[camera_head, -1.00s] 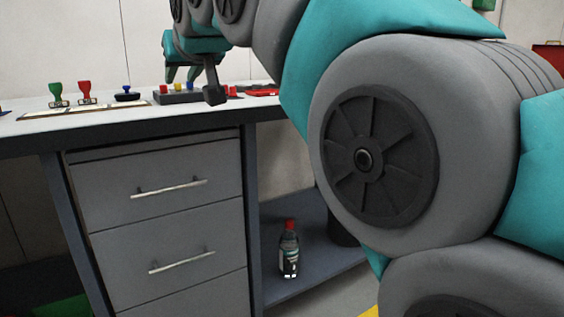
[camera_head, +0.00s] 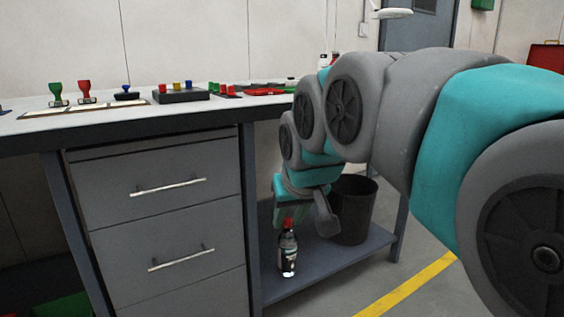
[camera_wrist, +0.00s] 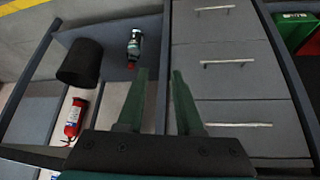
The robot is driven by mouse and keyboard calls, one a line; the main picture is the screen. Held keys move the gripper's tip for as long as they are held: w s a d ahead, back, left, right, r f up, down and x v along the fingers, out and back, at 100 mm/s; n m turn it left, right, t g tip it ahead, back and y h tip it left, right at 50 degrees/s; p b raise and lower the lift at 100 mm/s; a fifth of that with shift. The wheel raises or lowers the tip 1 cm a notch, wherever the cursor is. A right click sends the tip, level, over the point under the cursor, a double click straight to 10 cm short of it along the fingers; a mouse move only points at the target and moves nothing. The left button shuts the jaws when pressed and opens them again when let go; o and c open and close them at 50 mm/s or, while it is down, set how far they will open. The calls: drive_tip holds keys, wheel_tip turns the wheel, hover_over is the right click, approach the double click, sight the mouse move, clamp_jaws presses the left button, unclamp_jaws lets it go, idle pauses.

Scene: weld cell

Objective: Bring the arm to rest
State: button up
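My gripper (camera_head: 291,216) hangs in front of the bench's open lower shelf, to the right of the drawers, in the head view. The wrist view shows its two green fingers (camera_wrist: 158,92) apart with nothing between them. A bottle (camera_head: 288,253) with a red cap stands on the lower shelf below the gripper in the head view. It also shows beyond the fingers in the wrist view (camera_wrist: 134,44). My arm reaches in from the right and bends down towards the shelf.
The workbench (camera_head: 120,122) carries stamps, a dark block (camera_head: 180,96) with coloured knobs, and red items. Grey drawers (camera_head: 160,200) fill its left part. A black bin (camera_head: 354,208) stands behind my arm. A fire extinguisher (camera_wrist: 73,119) shows in the wrist view. Open floor lies at lower right.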

drive_tip(key=s+d+f+m+g+h, duration=0.15)
drive_tip(key=s+d+f+g, duration=0.4)
drive_tip(key=s+f, duration=0.7)
drive_tip(key=s+d+f+m+g, duration=0.25)
drive_tip(key=s+d+f, duration=0.65)
drive_tip(key=s, duration=0.7)
wheel_tip(320, 180, up, 11)
drive_tip(key=p, duration=1.2)
drive_tip(key=shift+a+n, duration=0.3)
drive_tip(key=shift+a, duration=0.1)
drive_tip(key=shift+w, duration=0.1)
